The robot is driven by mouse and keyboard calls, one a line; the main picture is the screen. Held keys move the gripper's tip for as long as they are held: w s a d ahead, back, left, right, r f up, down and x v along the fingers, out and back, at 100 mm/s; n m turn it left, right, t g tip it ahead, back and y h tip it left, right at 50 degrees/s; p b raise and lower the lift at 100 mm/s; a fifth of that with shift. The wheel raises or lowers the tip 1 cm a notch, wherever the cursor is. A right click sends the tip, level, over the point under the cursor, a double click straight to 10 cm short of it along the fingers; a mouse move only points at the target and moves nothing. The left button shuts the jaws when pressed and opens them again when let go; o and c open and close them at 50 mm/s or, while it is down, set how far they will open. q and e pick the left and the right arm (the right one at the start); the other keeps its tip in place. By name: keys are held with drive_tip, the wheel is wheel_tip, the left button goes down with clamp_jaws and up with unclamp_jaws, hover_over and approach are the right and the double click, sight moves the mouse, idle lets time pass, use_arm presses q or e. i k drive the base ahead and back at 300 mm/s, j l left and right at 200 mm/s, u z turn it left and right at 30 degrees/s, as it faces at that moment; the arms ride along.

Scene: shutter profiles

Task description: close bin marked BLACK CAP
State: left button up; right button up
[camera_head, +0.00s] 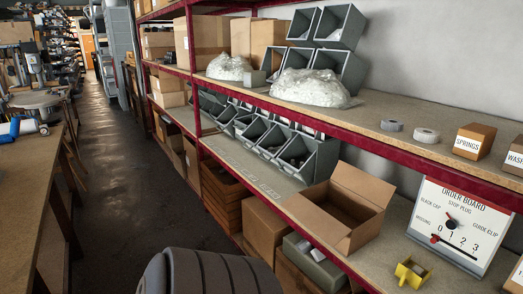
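A row of grey open-fronted bins (308,160) stands on the middle shelf. Small pale labels (270,190) lie along the shelf in front of them, too small to read, so I cannot tell which bin is marked BLACK CAP. More grey bins (340,27) are stacked on the upper shelf. The words BLACK CAP show on a white order board (460,225), beside STOP PLUG and GUIDE CLIP, above a 0 to 3 scale. Neither of my grippers is in view.
An open cardboard box (365,190) and a yellow bracket (411,273) stand on the middle shelf. Bagged goods (311,88), tape rolls (426,135) and a SPRINGS box (473,142) sit above. Red shelf beams edge the rack. The aisle floor (120,190) is clear; a workbench (22,180) stands left.

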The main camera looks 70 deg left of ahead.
sight(257, 130)
drive_tip(key=j+u, duration=0.5)
drive_tip(key=i+j+u, duration=0.15)
drive_tip(key=j+u, duration=0.15)
drive_tip(key=u, duration=0.2)
